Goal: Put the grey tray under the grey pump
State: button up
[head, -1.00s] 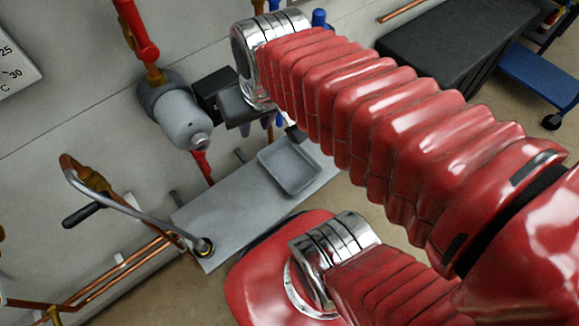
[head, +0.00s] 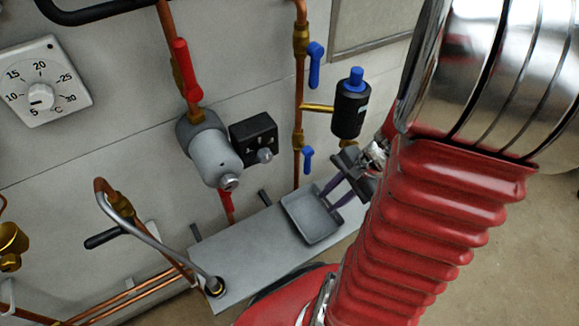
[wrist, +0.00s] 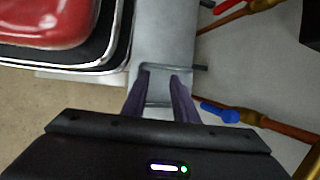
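The grey pump (head: 210,152) is a rounded cylinder on a vertical copper pipe at the wall in the head view. The shallow grey tray (head: 312,217) lies on the light grey shelf (head: 250,250), to the right of the pump and lower down. My gripper (head: 329,193) points down at the tray's right side, its two purple fingers apart. In the wrist view, my gripper (wrist: 160,75) is open, with the tray (wrist: 158,88) beneath and between the fingers. Whether the fingers touch the tray I cannot tell.
A black socket box (head: 254,138) is right of the pump. A black cylinder with a blue cap (head: 350,103) hangs above my gripper. A bent grey tube (head: 150,235) arches over the shelf's left end. The shelf between tube and tray is clear.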

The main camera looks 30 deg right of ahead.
aim_at(312, 214)
jog(key=d+f+m+t+h, duration=0.2)
jog(key=d+f+m+t, duration=0.2)
jog(key=d+f+m, duration=0.7)
jog(key=f+m, duration=0.1)
jog(key=m, duration=0.7)
jog(key=shift+d+m+t, duration=0.4)
jog(key=shift+f, duration=0.1)
jog(key=shift+x, duration=4.2)
jog(key=shift+a, duration=0.15)
jog(key=shift+w, duration=0.1)
jog(key=shift+x, duration=2.55)
jog(key=shift+a, duration=0.15)
